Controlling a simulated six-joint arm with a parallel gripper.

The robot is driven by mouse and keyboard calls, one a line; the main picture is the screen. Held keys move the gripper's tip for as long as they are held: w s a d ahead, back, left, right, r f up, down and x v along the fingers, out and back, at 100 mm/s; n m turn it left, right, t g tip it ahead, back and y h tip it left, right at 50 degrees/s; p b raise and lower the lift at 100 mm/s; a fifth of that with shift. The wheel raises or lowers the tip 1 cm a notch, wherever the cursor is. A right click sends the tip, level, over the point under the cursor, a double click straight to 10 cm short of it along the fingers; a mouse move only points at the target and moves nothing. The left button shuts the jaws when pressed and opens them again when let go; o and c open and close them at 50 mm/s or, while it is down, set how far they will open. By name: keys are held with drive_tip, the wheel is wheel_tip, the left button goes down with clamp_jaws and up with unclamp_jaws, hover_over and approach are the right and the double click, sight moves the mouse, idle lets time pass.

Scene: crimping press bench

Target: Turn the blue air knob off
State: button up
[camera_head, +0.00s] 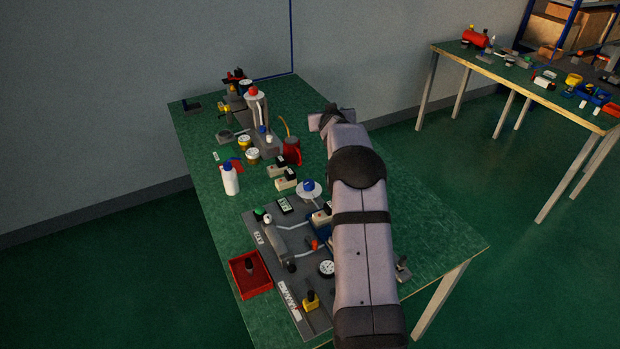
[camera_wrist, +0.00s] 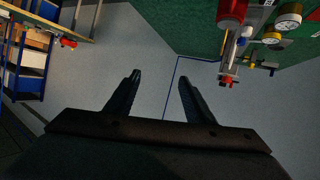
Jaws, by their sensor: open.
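A blue knob (camera_head: 308,185) sits on a pale round disc on the green bench, just left of my arm in the head view. It looks like the air knob, but its setting is too small to read. My gripper (camera_wrist: 159,78) is open in the wrist view, with nothing between its two dark fingers and only the grey wall behind them. In the head view my arm reaches over the bench, with its wrist beyond the blue knob; the fingers are hidden there. I cannot make out the blue knob in the wrist view.
A grey press plate (camera_head: 262,238) with a gauge (camera_head: 326,268) and a red bin (camera_head: 250,274) are at the front. A white bottle (camera_head: 230,180), a red jug (camera_head: 291,151) and yellow-banded pots (camera_head: 253,155) stand farther back. The bench's right side (camera_head: 430,225) is mostly clear.

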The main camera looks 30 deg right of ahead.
drive_tip(key=a+f+n+y, duration=0.2)
drive_tip(key=a, duration=0.1)
drive_tip(key=n+g+y, duration=0.3)
drive_tip(key=g+y, duration=0.2)
drive_tip(key=g, duration=0.2)
approach(309, 182)
drive_tip(key=f, duration=0.1)
drive_tip(key=shift+m, duration=0.3)
drive_tip(key=shift+p+x, duration=1.2)
drive_tip(key=shift+x, duration=2.65)
drive_tip(key=shift+w+r, duration=0.1)
drive_tip(key=shift+w, duration=0.05)
drive_tip(key=shift+c, duration=0.3)
drive_tip(key=shift+a, duration=0.1)
drive_tip(key=c, duration=1)
